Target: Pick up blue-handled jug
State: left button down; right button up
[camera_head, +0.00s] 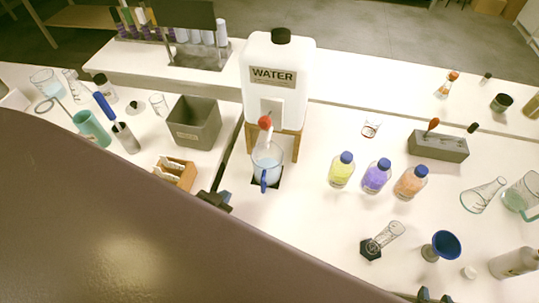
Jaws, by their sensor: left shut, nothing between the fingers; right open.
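The blue-handled jug (268,158) is a clear beaker with bluish liquid in it. It stands upright under the red-topped tap of the white WATER container (259,97), on a dark square. Its blue handle faces the front of the table. My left gripper (217,201) is a dark shape to the left of and in front of the jug, apart from it, shut and empty. My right gripper (428,296) shows only in part at the bottom edge, open, far from the jug.
Yellow (341,173), purple (376,178) and orange (409,185) bottles stand right of the jug. A grey bin (193,125) and a wooden rack (185,180) are to its left. A blue funnel (446,244) and glassware are at right. Bare table lies in front of the jug.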

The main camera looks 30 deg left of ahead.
aim_at(267, 164)
jog(key=k+j+u, duration=0.25)
jog(key=u, duration=0.2)
jog(key=j+u, duration=0.2)
jog(key=j, duration=0.25)
jog(key=i+j+u, duration=0.2)
jog(key=j, duration=0.2)
jog(key=j+u, duration=0.2)
jog(key=j, duration=0.25)
